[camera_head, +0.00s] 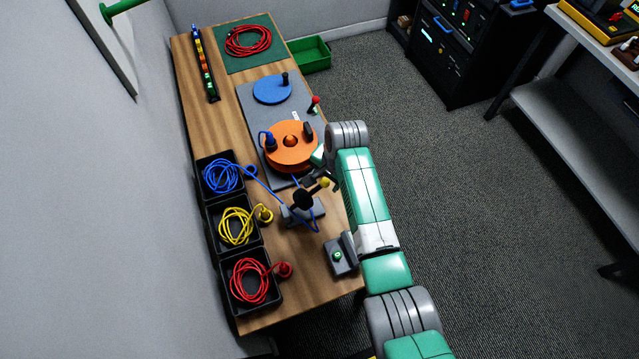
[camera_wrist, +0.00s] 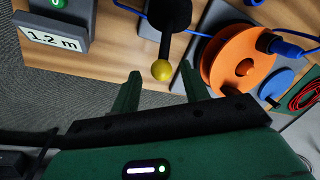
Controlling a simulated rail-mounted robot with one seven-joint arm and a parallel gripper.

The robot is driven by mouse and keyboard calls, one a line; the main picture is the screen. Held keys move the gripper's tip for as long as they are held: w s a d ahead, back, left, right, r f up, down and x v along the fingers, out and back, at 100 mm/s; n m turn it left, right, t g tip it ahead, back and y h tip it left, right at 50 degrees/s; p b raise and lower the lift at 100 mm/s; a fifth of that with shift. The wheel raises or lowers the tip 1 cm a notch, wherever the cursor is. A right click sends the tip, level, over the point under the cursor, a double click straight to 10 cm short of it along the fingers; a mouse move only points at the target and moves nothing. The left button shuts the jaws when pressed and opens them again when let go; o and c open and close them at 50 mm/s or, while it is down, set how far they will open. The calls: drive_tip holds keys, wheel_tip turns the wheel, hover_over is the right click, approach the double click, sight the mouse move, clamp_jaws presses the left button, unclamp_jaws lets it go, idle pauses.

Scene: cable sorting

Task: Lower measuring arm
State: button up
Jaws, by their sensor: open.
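The measuring arm is a black lever (camera_head: 303,198) with a yellow ball at its end (camera_head: 324,182), on a grey base (camera_head: 292,214) near the table's right edge. In the wrist view the lever (camera_wrist: 166,45) points toward me, its yellow ball (camera_wrist: 162,70) showing between the finger tips. My gripper (camera_wrist: 160,73) is open, one green finger on each side of the ball. I cannot tell whether either finger touches it. A blue cable (camera_head: 268,192) runs from the blue coil to the measuring base. A display (camera_wrist: 55,40) reads 1.2 m.
An orange reel (camera_head: 288,158) with a blue plug sits on a grey mat beyond the lever, with a blue disc (camera_head: 270,91) behind. Black bins hold blue, yellow (camera_head: 237,226) and red (camera_head: 249,282) cables at left. A grey display unit (camera_head: 341,258) stands at the near right edge.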

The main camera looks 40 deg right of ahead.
sight(326, 181)
drive_tip(key=shift+w+a+f+b, duration=0.1)
drive_tip(key=shift+w+f+b, duration=0.1)
drive_tip(key=shift+f, duration=0.6)
drive_tip(key=shift+w+f+b, duration=0.1)
drive_tip(key=shift+w+f, duration=0.05)
drive_tip(key=shift+f, duration=0.6)
clamp_jaws()
